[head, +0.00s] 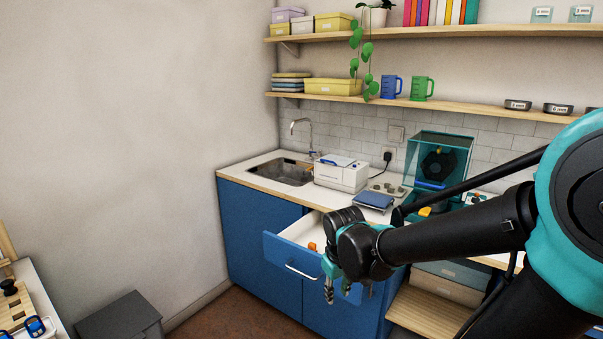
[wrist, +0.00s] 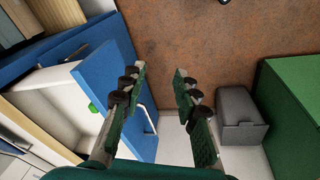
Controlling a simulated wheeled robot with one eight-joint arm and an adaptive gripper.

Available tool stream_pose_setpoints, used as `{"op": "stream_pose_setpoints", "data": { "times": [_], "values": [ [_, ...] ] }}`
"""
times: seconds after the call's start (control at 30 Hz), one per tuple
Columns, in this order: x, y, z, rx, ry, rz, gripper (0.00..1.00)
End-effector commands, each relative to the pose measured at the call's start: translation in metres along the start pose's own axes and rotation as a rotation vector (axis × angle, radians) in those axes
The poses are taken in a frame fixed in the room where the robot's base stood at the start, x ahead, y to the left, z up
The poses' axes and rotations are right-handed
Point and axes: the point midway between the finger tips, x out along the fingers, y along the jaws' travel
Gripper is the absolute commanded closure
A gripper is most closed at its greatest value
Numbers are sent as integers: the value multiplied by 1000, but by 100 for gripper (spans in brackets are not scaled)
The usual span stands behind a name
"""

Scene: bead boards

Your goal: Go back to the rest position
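My gripper (head: 336,282) hangs in front of the open drawer in the head view, with its fingers pointing down. In the wrist view my gripper (wrist: 160,72) has its two fingers apart, with only floor showing between them, so it is open and empty. The blue-fronted drawer (head: 291,262) is pulled out from the counter, and a small orange item (head: 312,246) shows inside it. The drawer also shows in the wrist view (wrist: 95,75), close beside the left finger, with a small green item (wrist: 93,108) in it. I cannot tell whether the finger touches the drawer.
The counter (head: 262,186) holds a sink, a white machine (head: 341,174), a blue flat device (head: 373,201) and a teal clear-sided box (head: 437,165). A grey bin (head: 118,319) stands on the floor at left. The brown floor (head: 235,318) between bin and cabinet is clear.

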Motion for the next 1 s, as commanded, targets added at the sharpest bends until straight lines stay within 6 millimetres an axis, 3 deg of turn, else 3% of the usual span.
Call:
{"op": "stream_pose_setpoints", "data": {
  "times": [0.2,0.4,1.0],
  "values": [
    [25,38,61,304,82,5,69],
    [36,51,92,468,134,13,69],
    [38,53,99,504,147,14,69]
  ]
}}
